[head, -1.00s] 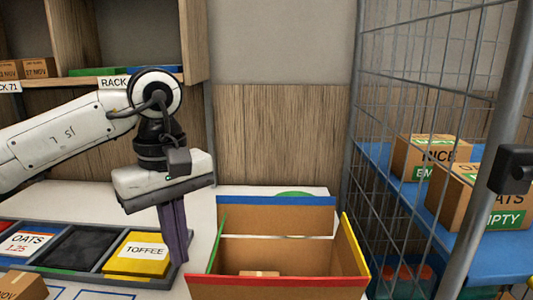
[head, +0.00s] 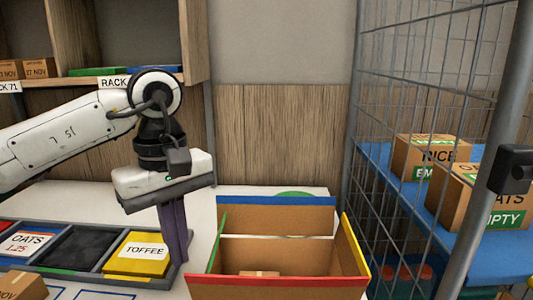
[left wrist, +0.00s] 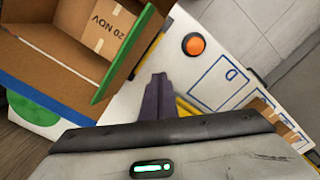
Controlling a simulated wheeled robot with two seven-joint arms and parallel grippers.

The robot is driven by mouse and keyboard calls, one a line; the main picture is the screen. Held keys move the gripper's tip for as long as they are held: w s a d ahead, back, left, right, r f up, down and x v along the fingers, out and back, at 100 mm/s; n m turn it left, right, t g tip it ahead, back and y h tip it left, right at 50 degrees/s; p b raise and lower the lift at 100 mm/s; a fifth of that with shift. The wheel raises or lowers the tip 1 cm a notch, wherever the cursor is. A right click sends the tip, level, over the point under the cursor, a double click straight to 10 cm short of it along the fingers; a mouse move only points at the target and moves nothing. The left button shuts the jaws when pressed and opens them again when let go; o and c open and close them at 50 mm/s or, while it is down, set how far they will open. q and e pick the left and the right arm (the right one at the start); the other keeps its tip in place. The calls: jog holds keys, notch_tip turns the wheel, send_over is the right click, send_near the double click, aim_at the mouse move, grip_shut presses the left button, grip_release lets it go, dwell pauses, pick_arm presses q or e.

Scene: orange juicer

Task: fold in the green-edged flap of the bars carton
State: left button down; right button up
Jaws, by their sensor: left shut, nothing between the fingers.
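The open bars carton (head: 290,254) stands on the white table with its flaps raised. Its green-edged flap (head: 218,241) stands up on the carton's left side. In the left wrist view the green-edged flap (left wrist: 122,60) shows beside my fingers, with a dated box (left wrist: 104,28) inside the carton. My left gripper (head: 178,260) is shut and empty, fingers pointing down, just left of the flap and outside the carton. The fingertips (left wrist: 159,78) appear apart from the flap. My right gripper is not in view.
The carton's other flaps have blue (head: 276,200), yellow (head: 354,243) and red (head: 278,280) edges. A tray with a yellow TOFFEE section (head: 142,256) lies left of my gripper. A wire cage (head: 415,100) stands at right. An orange button (left wrist: 194,44) shows in the wrist view.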

pick_arm(q)
jog(key=shift+d, duration=0.1)
jog(key=d+r+p, duration=0.1)
jog(key=d+p, duration=0.2)
jog(key=d, duration=0.5)
jog(key=shift+d, duration=0.15)
dwell(0.7)
jog(key=shift+s, duration=0.1)
notch_tip(320, 180, up, 7)
jog(key=p, duration=0.4)
jog(key=shift+p, duration=0.3)
dwell(0.6)
